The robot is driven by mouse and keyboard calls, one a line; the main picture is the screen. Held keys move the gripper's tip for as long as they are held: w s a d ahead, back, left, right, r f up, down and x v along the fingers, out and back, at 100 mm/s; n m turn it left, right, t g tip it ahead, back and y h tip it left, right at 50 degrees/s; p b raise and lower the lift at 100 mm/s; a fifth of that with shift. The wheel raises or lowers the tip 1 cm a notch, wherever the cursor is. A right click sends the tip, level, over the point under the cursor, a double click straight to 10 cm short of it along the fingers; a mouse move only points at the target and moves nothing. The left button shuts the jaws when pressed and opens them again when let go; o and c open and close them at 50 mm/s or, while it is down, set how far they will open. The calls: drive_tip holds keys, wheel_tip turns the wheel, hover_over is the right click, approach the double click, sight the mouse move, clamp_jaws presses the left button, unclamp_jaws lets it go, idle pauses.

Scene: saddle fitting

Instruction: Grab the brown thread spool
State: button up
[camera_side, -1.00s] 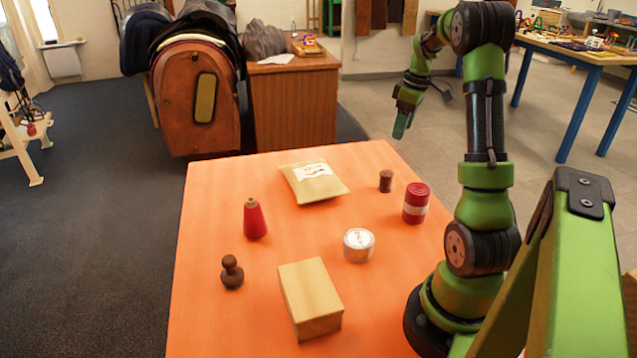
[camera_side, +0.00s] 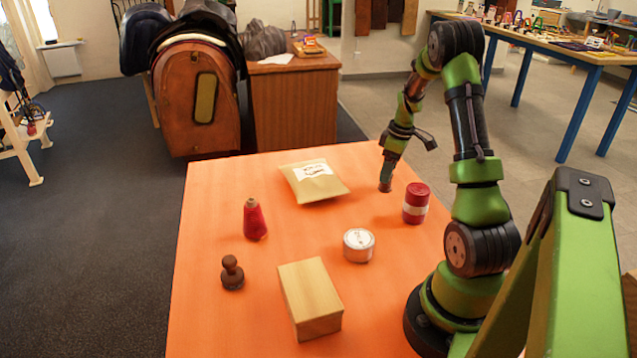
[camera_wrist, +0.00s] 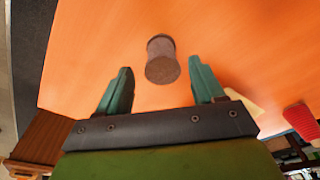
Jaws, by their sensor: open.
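The brown thread spool (camera_wrist: 161,60) stands on the orange table, in the wrist view just ahead of and between my two open fingertips. My gripper (camera_wrist: 163,76) is open and empty, with teal fingers on either side of the line to the spool. In the side view my gripper (camera_side: 386,186) points down at the spool's spot near the table's far right. There the spool is mostly hidden by the fingers, and I cannot tell whether they touch it.
On the orange table (camera_side: 215,215) a red-and-white can (camera_side: 416,204) stands close right of my gripper. A padded envelope (camera_side: 313,182) lies to its left. A round white tin (camera_side: 358,245), red cone spool (camera_side: 254,220), dark stamp (camera_side: 232,272) and wooden box (camera_side: 310,298) are nearer the camera.

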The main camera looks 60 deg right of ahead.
drive_tip(key=f, duration=0.3)
drive_tip(key=shift+w+a+f, duration=0.2)
drive_tip(key=shift+w+f, duration=0.05)
drive_tip(key=c, duration=1)
